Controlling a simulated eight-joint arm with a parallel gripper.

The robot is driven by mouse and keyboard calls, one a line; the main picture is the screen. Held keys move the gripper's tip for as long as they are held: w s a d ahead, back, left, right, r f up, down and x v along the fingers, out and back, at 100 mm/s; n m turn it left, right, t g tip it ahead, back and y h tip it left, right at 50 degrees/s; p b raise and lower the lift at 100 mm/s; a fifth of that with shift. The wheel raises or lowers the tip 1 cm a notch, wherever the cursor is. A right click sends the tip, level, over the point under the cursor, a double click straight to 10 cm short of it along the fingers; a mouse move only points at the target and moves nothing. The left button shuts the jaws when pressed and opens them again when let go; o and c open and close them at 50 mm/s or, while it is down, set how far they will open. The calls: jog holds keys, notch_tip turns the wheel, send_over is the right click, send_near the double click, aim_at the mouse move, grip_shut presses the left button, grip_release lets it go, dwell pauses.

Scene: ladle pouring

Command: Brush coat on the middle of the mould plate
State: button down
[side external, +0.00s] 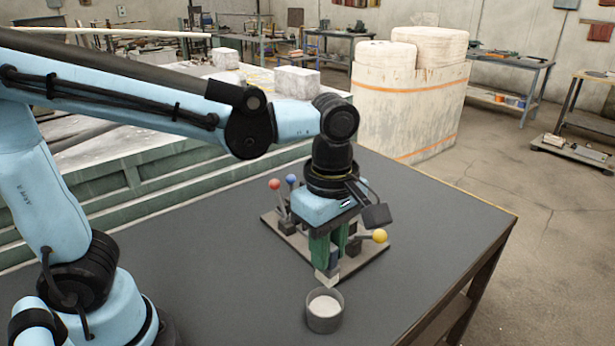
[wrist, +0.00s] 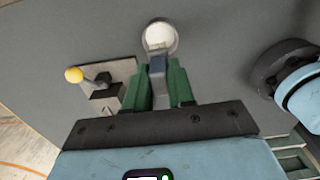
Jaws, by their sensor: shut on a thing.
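My gripper (side external: 328,254) points down, its green fingers shut on a brush with a dark blue handle (wrist: 158,68). The brush's pale lower end (side external: 326,278) hangs below the fingers, just behind a grey cup (side external: 324,318) of white coat in the side view. In the wrist view, the brush's end lies in line with the cup (wrist: 175,38); I cannot tell whether they touch. A flat grey plate (side external: 358,264) carrying levers lies on the table beyond the cup, partly hidden by my gripper. I cannot tell whether it is the mould plate; no other plate shows.
The levers have a red knob (side external: 274,184), a blue knob (side external: 291,179) and a yellow knob (side external: 380,236), standing close around my gripper. The dark table (side external: 440,220) is clear to the right and at the left front. Its right edge drops to the floor.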

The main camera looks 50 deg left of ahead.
jog(key=w+a+r+m, duration=0.2)
jog(key=w+a+m, duration=1.3)
jog(key=a+m, duration=0.3)
jog(key=shift+s+f, duration=0.15)
jog(key=shift+f, duration=4.8)
jog(key=shift+f, duration=0.6)
jog(key=shift+d, duration=0.65)
jog(key=shift+a+f, duration=0.1)
jog(key=shift+a, duration=1.3)
jog(key=shift+d, duration=0.15)
